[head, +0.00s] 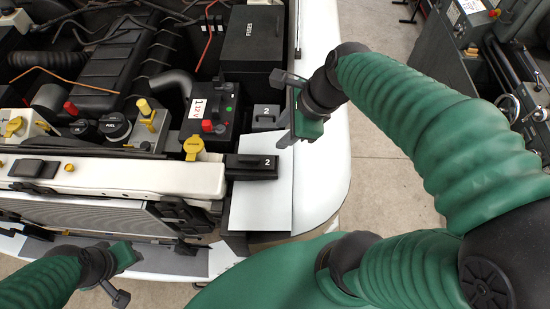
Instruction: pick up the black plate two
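Two black pieces bear a white "2". One, a small black block (265,115), sits right of the battery. The other, a flat black piece (252,167), lies at the front crossbar's right end, reaching over a light grey panel (262,205). I cannot tell which is plate two. My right gripper (284,110) is open and empty, just right of the small block, with one finger behind it and one in front. I see no clear contact. My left gripper (114,272) is at the lower left, in front of the grille. It looks open and empty, though partly hidden.
The battery (211,105) with a red terminal cap stands left of the block. A black FUSES box (253,45) rises behind it. The white fender (322,170) borders the bay, with open floor beyond. A lathe-like machine (490,60) stands at the upper right.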

